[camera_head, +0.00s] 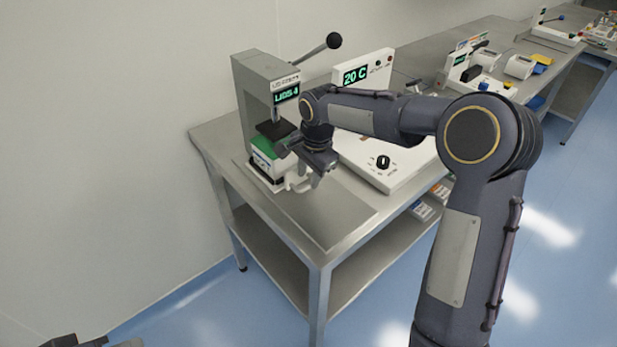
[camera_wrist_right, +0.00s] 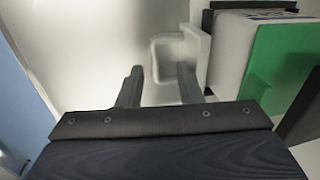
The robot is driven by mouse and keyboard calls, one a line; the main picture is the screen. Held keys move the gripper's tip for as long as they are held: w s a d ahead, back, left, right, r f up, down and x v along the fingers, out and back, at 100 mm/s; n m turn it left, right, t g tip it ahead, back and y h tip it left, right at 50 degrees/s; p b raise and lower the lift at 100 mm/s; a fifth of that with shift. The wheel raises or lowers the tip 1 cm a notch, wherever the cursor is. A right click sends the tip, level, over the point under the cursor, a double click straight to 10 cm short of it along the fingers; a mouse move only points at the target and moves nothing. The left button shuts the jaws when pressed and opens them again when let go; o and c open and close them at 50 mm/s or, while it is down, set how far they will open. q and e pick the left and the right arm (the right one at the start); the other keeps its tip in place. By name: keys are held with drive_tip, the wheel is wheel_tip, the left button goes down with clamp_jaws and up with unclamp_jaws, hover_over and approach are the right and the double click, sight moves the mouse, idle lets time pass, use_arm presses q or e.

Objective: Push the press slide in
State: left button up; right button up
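The press (camera_head: 262,85) is a grey column with a green-lit display, standing on the steel table. Its slide (camera_head: 265,165) is a white block with a green part, at the press foot. A white loop handle (camera_head: 297,185) on the slide points toward the table front. My right gripper (camera_head: 318,172) is beside this handle. In the right wrist view, its two fingers (camera_wrist_right: 160,70) are apart, with the handle (camera_wrist_right: 166,48) at and between their tips; I cannot tell whether they touch it. A dark part of my left gripper (camera_head: 75,341) shows at the lower left edge, mostly cut off.
The press lever (camera_head: 320,47) with a black ball rises to the right. A white control unit (camera_head: 375,160) with a "20 C" display and a black knob stands right of the press, partly behind my right arm. The table front (camera_head: 325,215) is bare. More benches stand behind.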

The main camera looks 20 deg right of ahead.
wheel_tip(320, 180, up, 6)
drive_tip(key=s, duration=0.1)
drive_tip(key=shift+d, duration=0.2)
drive_tip(key=shift+r, duration=0.1)
drive_tip(key=s+d+r+n+t+y, duration=0.1)
drive_tip(key=s+d+r+n, duration=0.15)
drive_tip(key=s, duration=0.55)
drive_tip(key=s+d+r+n+t, duration=0.1)
drive_tip(key=s+n, duration=0.2)
drive_tip(key=s, duration=0.4)
drive_tip(key=s+a+f+n+t+y, duration=0.1)
drive_tip(key=s+f+n, duration=0.2)
drive_tip(key=s, duration=0.4)
drive_tip(key=s+a+f+n+t+y, duration=0.1)
drive_tip(key=s+f+n, duration=0.1)
drive_tip(key=s, duration=0.6)
drive_tip(key=shift+s+f+n, duration=0.2)
drive_tip(key=shift+f+n, duration=0.2)
drive_tip(key=shift+n, duration=0.15)
